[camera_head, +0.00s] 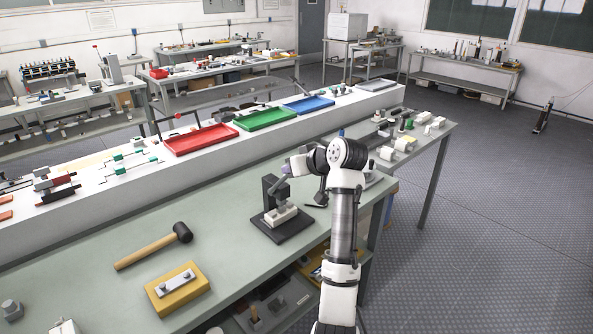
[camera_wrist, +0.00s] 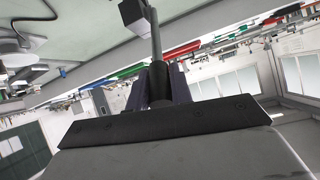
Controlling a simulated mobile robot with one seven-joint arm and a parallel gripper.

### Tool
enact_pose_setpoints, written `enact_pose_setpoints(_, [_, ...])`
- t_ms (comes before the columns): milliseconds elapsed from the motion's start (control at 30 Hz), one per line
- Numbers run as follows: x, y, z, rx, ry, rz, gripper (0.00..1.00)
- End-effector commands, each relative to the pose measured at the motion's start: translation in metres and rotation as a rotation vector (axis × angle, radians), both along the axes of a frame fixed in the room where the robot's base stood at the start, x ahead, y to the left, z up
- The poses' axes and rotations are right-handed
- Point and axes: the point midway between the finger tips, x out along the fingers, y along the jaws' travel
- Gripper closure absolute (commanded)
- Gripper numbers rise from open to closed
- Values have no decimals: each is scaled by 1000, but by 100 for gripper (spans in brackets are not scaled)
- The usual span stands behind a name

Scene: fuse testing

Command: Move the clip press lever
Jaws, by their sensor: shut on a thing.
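The clip press stands on its dark base plate (camera_head: 297,227) on the green-grey workbench. Its dark upright (camera_head: 268,190) rises at the back left, and a pale block (camera_head: 279,217) sits low on the base. My gripper (camera_head: 286,170) is at the top of the press, beside the upright, partly hidden by my wrist. In the wrist view my gripper (camera_wrist: 160,85) has its dark fingers shut around the grey lever bar (camera_wrist: 155,38). The bar runs from between the fingers up to the top of the picture. The lever's exact angle is hard to tell in the head view.
A mallet (camera_head: 150,246) and a yellow block (camera_head: 177,289) with a metal piece lie left of the press. Red (camera_head: 201,139), green (camera_head: 265,119) and blue (camera_head: 309,104) trays stand on the white ledge behind. Small parts lie at the bench's far right end.

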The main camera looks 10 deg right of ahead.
Motion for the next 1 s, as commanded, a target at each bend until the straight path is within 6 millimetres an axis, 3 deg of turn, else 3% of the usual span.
enact_pose_setpoints(367, [2,1,3,-4,-3,-2,100])
enact_pose_setpoints(400, [2,1,4,-4,-3,-2,77])
enact_pose_setpoints(567, [1,1,3,-4,-2,-1,57])
enact_pose_setpoints(867, [0,0,2,-3,0,0,57])
enact_pose_setpoints(1000, [-9,-6,8,-3,-2,-2,57])
